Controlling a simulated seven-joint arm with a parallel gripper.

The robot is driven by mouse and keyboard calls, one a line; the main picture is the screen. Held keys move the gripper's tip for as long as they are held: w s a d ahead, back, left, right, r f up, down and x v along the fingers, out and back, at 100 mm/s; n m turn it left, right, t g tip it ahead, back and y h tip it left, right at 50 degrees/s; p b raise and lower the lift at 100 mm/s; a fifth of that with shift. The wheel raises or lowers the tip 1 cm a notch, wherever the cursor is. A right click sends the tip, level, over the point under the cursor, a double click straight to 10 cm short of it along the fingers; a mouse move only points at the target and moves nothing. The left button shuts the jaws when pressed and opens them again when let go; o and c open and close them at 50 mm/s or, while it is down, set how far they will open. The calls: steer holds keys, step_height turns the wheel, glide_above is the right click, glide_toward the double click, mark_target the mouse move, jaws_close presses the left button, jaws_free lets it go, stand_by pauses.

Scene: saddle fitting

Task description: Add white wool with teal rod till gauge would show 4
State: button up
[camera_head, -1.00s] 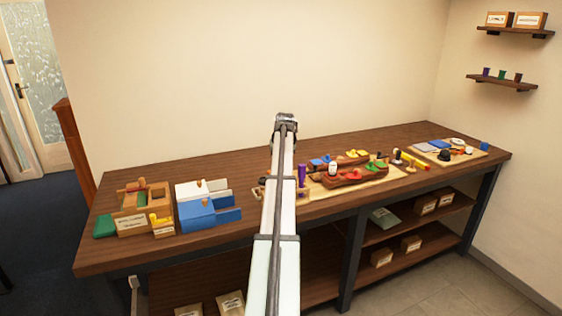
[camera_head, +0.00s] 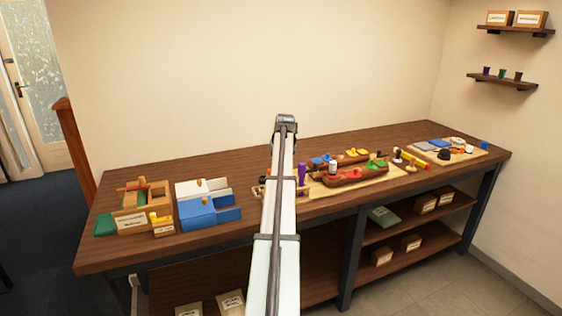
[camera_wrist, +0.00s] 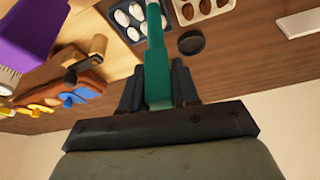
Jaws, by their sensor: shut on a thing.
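My gripper (camera_wrist: 157,84) is shut on a teal rod (camera_wrist: 155,52), which extends away from the fingers in the wrist view. A blue-grey tray (camera_wrist: 112,33) with several white rounded lumps (camera_wrist: 122,18), perhaps the white wool, lies beyond the rod, and the rod's far end overlaps this tray in the picture. I cannot tell whether they touch. In the head view my arm hides the gripper and rod. Brown saddle-like forms (camera_head: 358,177) with red, green, blue and yellow pieces lie right of my arm. I cannot make out a gauge reading.
A second tray (camera_wrist: 233,6) with brown lumps, a black round piece (camera_wrist: 191,43) and a white card (camera_wrist: 303,20) lie nearby. A purple piece (camera_wrist: 25,38) stands close at left. In the head view, a blue box (camera_head: 205,211) and wooden box (camera_head: 132,222) stand at the bench's left.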

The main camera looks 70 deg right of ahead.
steer(key=shift+f, duration=0.7)
stand_by(1.3)
steer(key=shift+r, duration=0.1)
steer(key=shift+r, duration=3.5)
